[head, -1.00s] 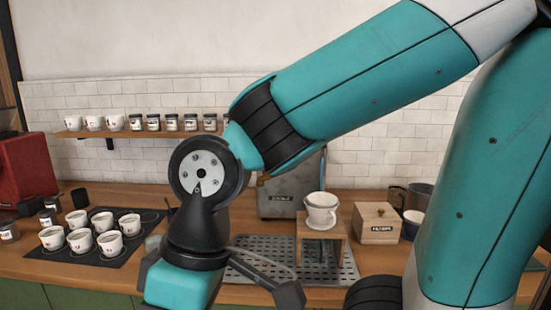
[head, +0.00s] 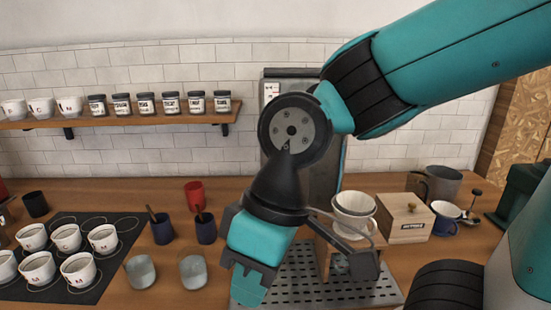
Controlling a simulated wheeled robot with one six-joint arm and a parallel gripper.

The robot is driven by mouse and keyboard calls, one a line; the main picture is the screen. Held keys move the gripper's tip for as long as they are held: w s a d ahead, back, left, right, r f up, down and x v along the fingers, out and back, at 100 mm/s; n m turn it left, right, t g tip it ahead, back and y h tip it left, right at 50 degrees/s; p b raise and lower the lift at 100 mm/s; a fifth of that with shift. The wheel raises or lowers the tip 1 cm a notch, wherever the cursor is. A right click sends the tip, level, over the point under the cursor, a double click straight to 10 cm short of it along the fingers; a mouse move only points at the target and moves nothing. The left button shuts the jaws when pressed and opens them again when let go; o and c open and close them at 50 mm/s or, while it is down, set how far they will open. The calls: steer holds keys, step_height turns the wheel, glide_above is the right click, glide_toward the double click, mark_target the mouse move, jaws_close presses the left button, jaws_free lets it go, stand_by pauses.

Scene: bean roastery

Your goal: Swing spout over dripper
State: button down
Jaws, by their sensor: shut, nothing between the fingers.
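The white dripper (head: 354,226) sits on a wooden stand (head: 323,262) above the perforated drip tray (head: 375,293). A grey metal water tower (head: 300,73) stands behind, largely covered by my arm. I cannot make out its spout; my wrist hides that area. My gripper (head: 247,292) points down with its teal fingers shut and empty. In the picture it is left of the dripper, over the drip tray's left edge. A dark bracket on my wrist crosses in front of the stand.
Glasses (head: 193,270), dark cups (head: 162,229) and a black mat (head: 112,268) with white cups lie left. A shelf (head: 150,119) holds jars.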

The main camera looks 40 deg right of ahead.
steer(key=w+d+r+m+g+h+p, duration=0.1)
steer(key=w+d+m+p, duration=0.4)
steer(key=w, duration=0.6)
steer(key=w+d+r+m+h+p, duration=0.3)
steer(key=w+d+m+h+p, duration=0.2)
steer(key=w+m, duration=0.3)
steer(key=w+d+r+m+g+h+p, duration=0.1)
steer(key=w+d+r+m+h+p, duration=0.2)
steer(key=w+m, duration=0.4)
steer(key=w+d+h+p, duration=0.1)
steer(key=w+d+p, duration=0.1)
steer(key=w, duration=0.5)
steer(key=shift+w+d+g+h+p, duration=0.25)
steer(key=shift+d+g+h+p, duration=0.05)
steer(key=shift+h+p, duration=0.1)
steer(key=s+d+f+b, duration=0.5)
steer(key=d+f+b, duration=0.2)
steer(key=f, duration=0.1)
steer(key=shift+s+d+b, duration=0.25)
steer(key=shift+s+b, duration=0.15)
